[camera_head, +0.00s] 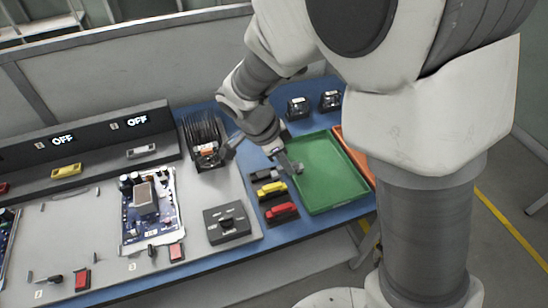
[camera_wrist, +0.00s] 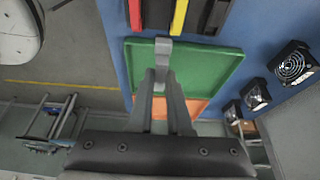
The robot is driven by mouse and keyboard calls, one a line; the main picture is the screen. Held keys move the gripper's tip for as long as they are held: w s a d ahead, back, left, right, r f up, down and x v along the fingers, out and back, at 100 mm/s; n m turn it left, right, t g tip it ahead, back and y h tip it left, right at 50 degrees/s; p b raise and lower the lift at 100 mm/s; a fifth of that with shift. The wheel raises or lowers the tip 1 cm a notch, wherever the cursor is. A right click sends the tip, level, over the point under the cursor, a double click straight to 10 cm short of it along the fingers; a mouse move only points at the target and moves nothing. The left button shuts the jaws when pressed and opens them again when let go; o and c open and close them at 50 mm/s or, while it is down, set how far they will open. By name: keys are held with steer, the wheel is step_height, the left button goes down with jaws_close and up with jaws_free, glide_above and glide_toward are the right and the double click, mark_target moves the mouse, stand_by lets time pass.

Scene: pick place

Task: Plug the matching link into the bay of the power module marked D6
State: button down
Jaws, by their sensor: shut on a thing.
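My gripper (camera_wrist: 160,88) is shut on a light grey piece (camera_wrist: 163,50), over the green tray's edge in the wrist view. In the head view the grey piece (camera_head: 294,168) sits at my gripper's tip, by the green tray's left edge. A dark grey link (camera_head: 264,174), a yellow link (camera_head: 271,188) and a red link (camera_head: 281,211) lie on dark holders left of the tray. The dark back panel has two OFF displays, with a yellow part (camera_head: 66,171) and a pale grey part (camera_head: 141,151) on its ledge. I cannot read a D6 mark.
The green tray (camera_head: 318,190) looks empty; an orange tray (camera_head: 355,155) is beside it. A blue circuit board (camera_head: 135,238), a black box (camera_head: 228,236) and a finned black unit (camera_head: 204,130) stand on the grey worktop.

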steer(key=shift+s+d+r, duration=0.7)
steer(key=shift+r+p, duration=0.75)
steer(key=shift+r, duration=0.95)
steer(key=shift+f, duration=0.1)
steer(key=w+d+f+n+y, duration=0.1)
steer(key=w+d+f+n, duration=0.1)
steer(key=d+f+n, duration=0.1)
steer(key=w+d+f+n+t+y, duration=0.1)
steer(key=w+d+f+n, duration=0.1)
steer(key=d+f+n, duration=0.1)
steer(key=w+d+f+n+t+y, duration=0.1)
steer(key=w+d+f+n, duration=0.1)
steer(key=d, duration=0.5)
steer(key=shift+f+n, duration=0.75)
steer(key=shift+n, duration=0.65)
steer(key=shift+d+f+n+t+y, duration=0.35)
steer(key=shift+d+n, duration=0.25)
steer(key=shift+n, duration=0.2)
steer(key=shift+s+d+f, duration=0.1)
steer(key=shift+d, duration=0.1)
